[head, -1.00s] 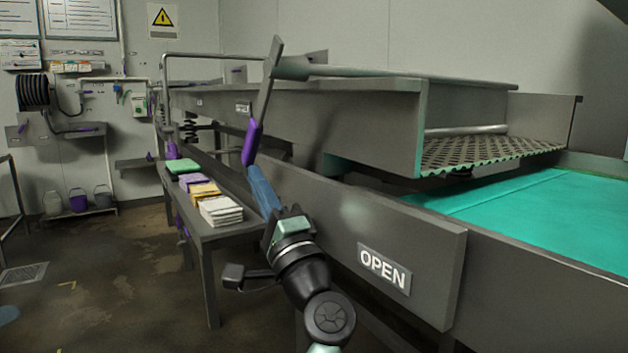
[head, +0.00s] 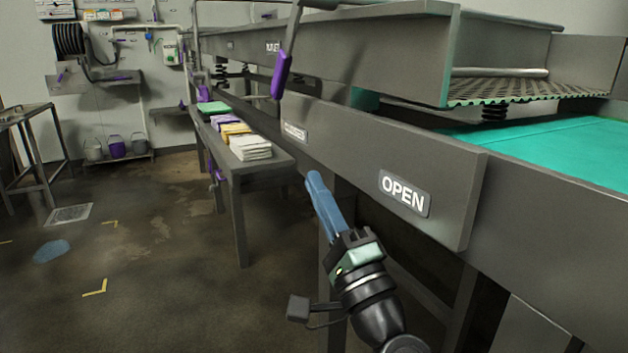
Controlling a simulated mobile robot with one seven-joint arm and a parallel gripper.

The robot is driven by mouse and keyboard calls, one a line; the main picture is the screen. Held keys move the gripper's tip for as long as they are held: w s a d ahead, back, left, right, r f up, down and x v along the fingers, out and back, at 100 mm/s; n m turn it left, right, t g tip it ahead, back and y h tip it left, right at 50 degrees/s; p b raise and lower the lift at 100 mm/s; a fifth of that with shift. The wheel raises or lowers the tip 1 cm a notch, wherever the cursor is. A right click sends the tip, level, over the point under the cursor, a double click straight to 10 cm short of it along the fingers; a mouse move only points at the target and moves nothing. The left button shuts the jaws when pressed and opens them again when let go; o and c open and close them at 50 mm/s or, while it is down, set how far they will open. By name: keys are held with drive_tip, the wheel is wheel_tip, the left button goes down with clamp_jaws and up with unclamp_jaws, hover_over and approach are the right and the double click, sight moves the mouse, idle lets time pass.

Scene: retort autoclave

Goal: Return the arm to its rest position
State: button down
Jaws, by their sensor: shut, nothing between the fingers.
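My gripper (head: 315,182) shows low in the middle of the head view, with its blue fingers shut together and nothing between them. It points up and away, in front of the grey side panel of the machine. A lever with a purple grip (head: 281,75) hangs from the machine above the fingertips, and a clear gap separates the two. An OPEN label (head: 404,194) is on the panel to the right of my gripper.
A side table (head: 262,176) with stacked cloths (head: 250,147) stands left of the machine. A teal belt (head: 560,150) lies to the right. A metal stand (head: 30,120) is at far left. The floor (head: 165,285) between is open.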

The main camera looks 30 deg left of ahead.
drive_tip(key=shift+r, duration=0.1)
idle(0.3)
drive_tip(key=s+d+r+n+t+h+p, duration=0.1)
drive_tip(key=s+d+r+n+t+h, duration=0.4)
drive_tip(key=s+d+r+h, duration=0.45)
drive_tip(key=s+d+r+n+t+h, duration=0.3)
drive_tip(key=s+d+r+t+h, duration=0.45)
drive_tip(key=d+r+h, duration=0.45)
wheel_tip(320, 180, up, 38)
drive_tip(key=w+a+y+p, duration=0.1)
drive_tip(key=y+p, duration=0.1)
drive_tip(key=p, duration=3.6)
drive_tip(key=shift+a+r, duration=0.25)
drive_tip(key=shift+a, duration=0.1)
drive_tip(key=shift+w, duration=0.1)
